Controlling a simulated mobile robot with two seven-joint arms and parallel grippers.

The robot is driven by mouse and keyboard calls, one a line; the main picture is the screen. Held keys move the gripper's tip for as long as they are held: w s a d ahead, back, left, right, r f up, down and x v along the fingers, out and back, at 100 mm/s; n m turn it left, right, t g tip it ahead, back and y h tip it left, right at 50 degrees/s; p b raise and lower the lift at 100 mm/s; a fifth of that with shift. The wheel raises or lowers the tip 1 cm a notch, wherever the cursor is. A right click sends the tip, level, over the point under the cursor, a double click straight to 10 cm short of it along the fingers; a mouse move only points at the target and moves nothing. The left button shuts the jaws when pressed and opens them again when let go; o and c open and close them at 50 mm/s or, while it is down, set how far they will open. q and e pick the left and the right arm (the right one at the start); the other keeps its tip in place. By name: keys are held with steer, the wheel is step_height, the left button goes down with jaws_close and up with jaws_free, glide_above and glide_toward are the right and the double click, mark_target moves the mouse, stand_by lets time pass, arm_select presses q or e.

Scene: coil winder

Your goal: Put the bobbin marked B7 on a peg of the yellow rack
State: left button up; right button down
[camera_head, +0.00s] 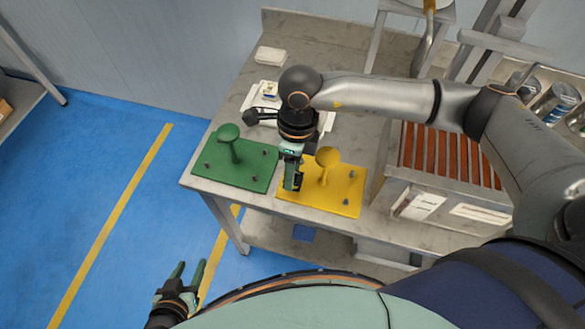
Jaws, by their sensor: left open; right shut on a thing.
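The yellow rack (325,200) lies on the grey table, a flat plate with a tall round-topped yellow post (327,158) and several short grey pegs, one of them (351,174) at its right side. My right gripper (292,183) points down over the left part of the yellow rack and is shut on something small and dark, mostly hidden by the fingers. I cannot read a B7 mark or make out the bobbin's shape. I cannot tell whether it touches a peg. My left gripper (187,273) is open and empty above the blue floor, away from the table.
A green rack (222,172) with a round-topped post and short grey pegs stands left of the yellow one. A white item (268,96) lies behind my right wrist. A box with reddish-brown slats (450,158) stands at the right.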

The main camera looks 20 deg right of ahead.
arm_select(q)
steer(key=shift+f, duration=0.1)
arm_select(e)
steer(key=shift+f, duration=0.15)
steer(key=shift+f+b, duration=0.8)
arm_select(q)
steer(key=shift+f, duration=0.7)
arm_select(e)
steer(key=shift+c, duration=1.5)
jaws_free()
steer(key=r, duration=0.2)
steer(key=shift+w+d+r, duration=0.1)
steer(key=shift+w+r, duration=0.1)
steer(key=shift+r, duration=0.1)
arm_select(q)
steer(key=shift+w+d+r, duration=0.25)
steer(key=shift+w+d, duration=0.05)
steer(key=shift+d, duration=0.15)
arm_select(e)
step_height(320, 180, up, 10)
steer(key=w, duration=0.1)
steer(key=shift+d, duration=0.45)
